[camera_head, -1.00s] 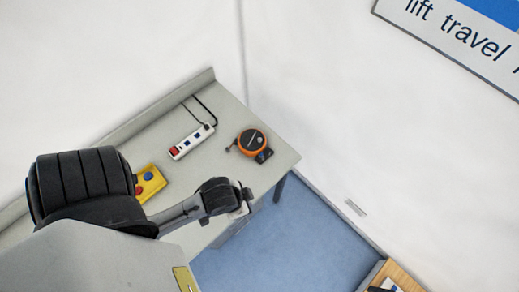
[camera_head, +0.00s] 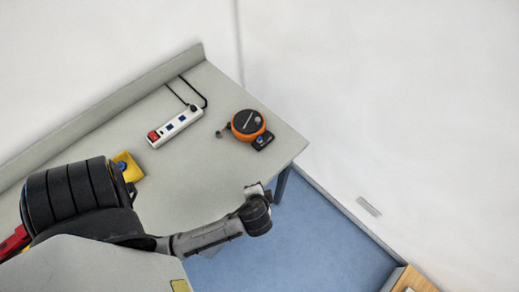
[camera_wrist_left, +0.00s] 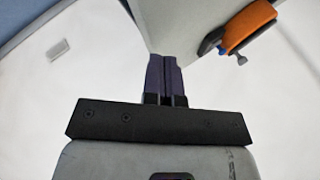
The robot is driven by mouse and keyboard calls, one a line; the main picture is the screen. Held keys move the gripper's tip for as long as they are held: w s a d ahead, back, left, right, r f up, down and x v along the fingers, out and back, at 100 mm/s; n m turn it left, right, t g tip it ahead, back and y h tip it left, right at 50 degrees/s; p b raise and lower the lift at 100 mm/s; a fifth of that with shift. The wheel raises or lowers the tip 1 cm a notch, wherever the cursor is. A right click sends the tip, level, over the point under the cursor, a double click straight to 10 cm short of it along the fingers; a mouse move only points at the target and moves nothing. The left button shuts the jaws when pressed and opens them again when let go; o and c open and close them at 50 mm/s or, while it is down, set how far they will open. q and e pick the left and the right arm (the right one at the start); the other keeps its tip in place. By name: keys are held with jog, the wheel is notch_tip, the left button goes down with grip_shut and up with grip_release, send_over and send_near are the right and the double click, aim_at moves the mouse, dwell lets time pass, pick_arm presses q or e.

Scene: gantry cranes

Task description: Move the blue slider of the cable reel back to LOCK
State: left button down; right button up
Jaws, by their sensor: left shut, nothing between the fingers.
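The orange cable reel (camera_head: 246,126) with a dark top sits on the grey bench, near its right end. A small black block (camera_head: 263,140) with a bluish mark adjoins its lower right; the slider's position is too small to read. The reel shows edge-on in the left wrist view (camera_wrist_left: 249,25), at the top right, with a small blue part (camera_wrist_left: 221,49) at its edge. My left gripper (camera_head: 254,188) is near the bench's front edge, below and apart from the reel. Its dark fingers (camera_wrist_left: 165,75) are shut and empty. My right gripper is not in view.
On the bench (camera_head: 192,150), a white power strip (camera_head: 180,124) with a red switch and black cable lies left of the reel. A yellow box (camera_head: 128,166) with a blue button is partly hidden by my arm. A wooden surface (camera_head: 412,281) stands at lower right.

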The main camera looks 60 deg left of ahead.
aim_at(259, 139)
pick_arm(q)
jog(key=a+y, duration=0.1)
jog(key=a+r+m+t+y, duration=0.1)
jog(key=w+a+m+y, duration=0.1)
jog(key=y, duration=0.1)
jog(key=shift+r, duration=0.15)
jog(key=shift+w+a+r+m+t+y, duration=0.15)
jog(key=shift+w+r+m+t+y, duration=0.05)
jog(key=shift+r+m+t+y, duration=0.25)
jog(key=shift+w+a+r+m+t+y, duration=0.15)
jog(key=shift+r+m+t+y, duration=0.15)
jog(key=shift+r+y, duration=0.2)
jog(key=shift+w+r+t, duration=0.1)
jog(key=shift+r+t, duration=0.15)
jog(key=shift+w+d+m, duration=0.1)
jog(key=shift+w+m, duration=0.05)
jog(key=shift+m, duration=0.2)
jog(key=x, duration=1.2)
jog(key=shift+w, duration=0.2)
jog(key=shift+x, duration=0.9)
